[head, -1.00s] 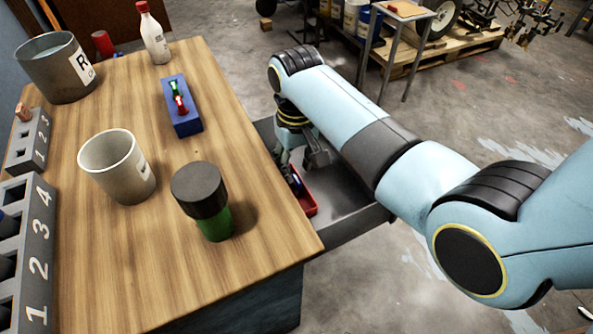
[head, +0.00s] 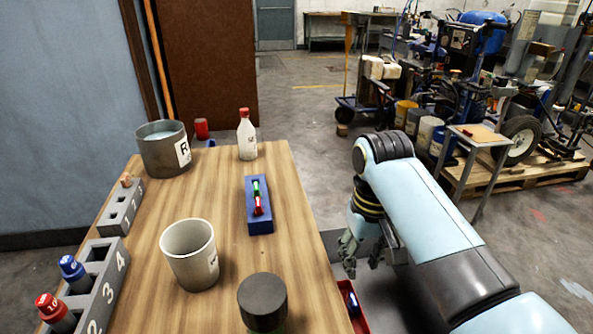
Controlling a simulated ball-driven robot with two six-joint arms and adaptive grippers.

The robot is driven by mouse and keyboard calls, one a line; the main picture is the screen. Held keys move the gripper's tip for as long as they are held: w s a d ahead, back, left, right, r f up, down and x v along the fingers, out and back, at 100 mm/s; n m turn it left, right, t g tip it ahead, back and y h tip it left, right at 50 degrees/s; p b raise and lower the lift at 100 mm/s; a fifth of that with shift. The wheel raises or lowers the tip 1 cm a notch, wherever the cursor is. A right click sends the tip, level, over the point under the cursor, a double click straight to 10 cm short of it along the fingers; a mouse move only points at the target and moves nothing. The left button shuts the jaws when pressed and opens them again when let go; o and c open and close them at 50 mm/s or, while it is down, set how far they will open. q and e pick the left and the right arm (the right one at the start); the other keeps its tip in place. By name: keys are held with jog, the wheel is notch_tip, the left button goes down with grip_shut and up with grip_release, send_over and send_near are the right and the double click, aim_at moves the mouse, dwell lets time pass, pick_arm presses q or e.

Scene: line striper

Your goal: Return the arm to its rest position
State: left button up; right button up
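My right arm comes in from the lower right, and its gripper (head: 361,263) hangs down beside the right edge of the wooden table (head: 310,235). Its fingers look apart, with nothing seen between them. It is over the grey side tray (head: 385,297), just beyond a red bin (head: 361,325) that holds a dark blue item. My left gripper is out of view.
On the table stand a grey pot marked R (head: 160,150), a white bottle (head: 247,138), a blue holder (head: 259,215), a pale cup (head: 190,255), a black-lidded jar (head: 263,300) and numbered racks (head: 103,262). A small stand (head: 475,135) is at the right.

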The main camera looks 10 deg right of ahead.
jog(key=s+d+r+n+t, duration=0.1)
jog(key=s+d+r+t, duration=0.2)
jog(key=s, duration=0.8)
jog(key=s+d+r+n, duration=0.15)
jog(key=s+r, duration=0.35)
jog(key=s, duration=0.6)
jog(key=s+d+f+m+h+b, duration=0.1)
jog(key=d+f+b, duration=0.1)
jog(key=f, duration=1.4)
jog(key=s+d+f+b, duration=0.1)
jog(key=f+b, duration=0.1)
jog(key=f, duration=1.3)
jog(key=s+d+f+g+b, duration=0.1)
jog(key=s+f+g+b, duration=0.1)
jog(key=s+f, duration=1.6)
jog(key=shift+d+f+b, duration=0.2)
jog(key=shift+f+b, duration=0.45)
jog(key=shift+b, duration=0.1)
jog(key=shift+s+m, duration=0.1)
jog(key=shift+m, duration=0.15)
